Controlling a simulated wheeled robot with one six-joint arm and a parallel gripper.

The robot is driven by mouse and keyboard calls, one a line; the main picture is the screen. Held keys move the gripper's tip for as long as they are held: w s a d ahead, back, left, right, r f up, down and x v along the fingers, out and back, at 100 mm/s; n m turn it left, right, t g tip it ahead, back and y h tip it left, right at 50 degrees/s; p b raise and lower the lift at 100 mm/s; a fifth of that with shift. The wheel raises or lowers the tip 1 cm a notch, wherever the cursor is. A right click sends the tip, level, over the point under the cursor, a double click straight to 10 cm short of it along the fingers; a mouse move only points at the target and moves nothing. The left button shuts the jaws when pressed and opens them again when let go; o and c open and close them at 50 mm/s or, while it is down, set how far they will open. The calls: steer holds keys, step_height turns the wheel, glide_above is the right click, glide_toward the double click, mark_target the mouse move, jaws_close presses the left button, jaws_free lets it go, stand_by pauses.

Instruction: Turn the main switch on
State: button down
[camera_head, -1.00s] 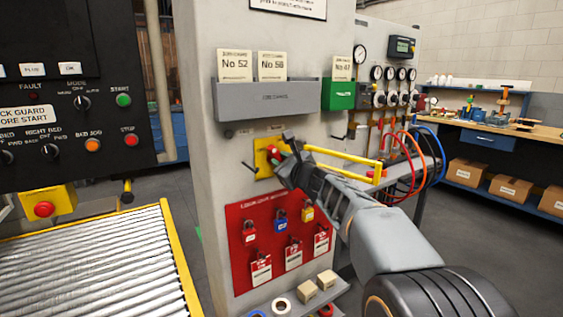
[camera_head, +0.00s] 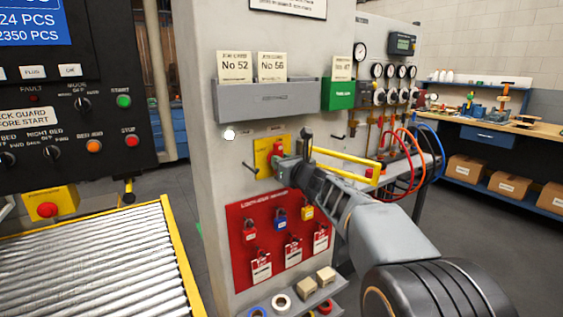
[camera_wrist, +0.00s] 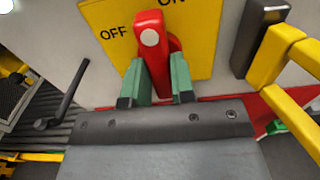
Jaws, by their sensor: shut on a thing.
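The main switch is a red handle (camera_wrist: 148,45) on a yellow plate (camera_wrist: 205,45) marked OFF at the left and ON at the top. In the wrist view the handle stands nearly upright, its upper end between the two words. My gripper (camera_wrist: 158,78) is shut on the handle, with one green finger on each side. In the head view the yellow plate (camera_head: 259,150) is on the grey cabinet, and my gripper (camera_head: 282,166) partly hides the red handle. A round white lamp (camera_head: 229,134) above left of the plate is lit.
Below the switch is a red lockout board (camera_head: 240,275) with padlocks and tags. A yellow bar frame (camera_head: 345,158) projects just right of my gripper. A grey card holder (camera_head: 267,101) is above. At the left, a control panel's blue display (camera_head: 35,20) is lit above a roller conveyor (camera_head: 95,265).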

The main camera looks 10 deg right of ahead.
steer(key=shift+f, duration=0.1)
stand_by(0.3)
steer(key=c, duration=1)
jaws_free()
steer(key=shift+o, duration=0.2)
steer(key=v, duration=1.4)
steer(key=shift+p, duration=0.4)
steer(key=shift+w, duration=0.1)
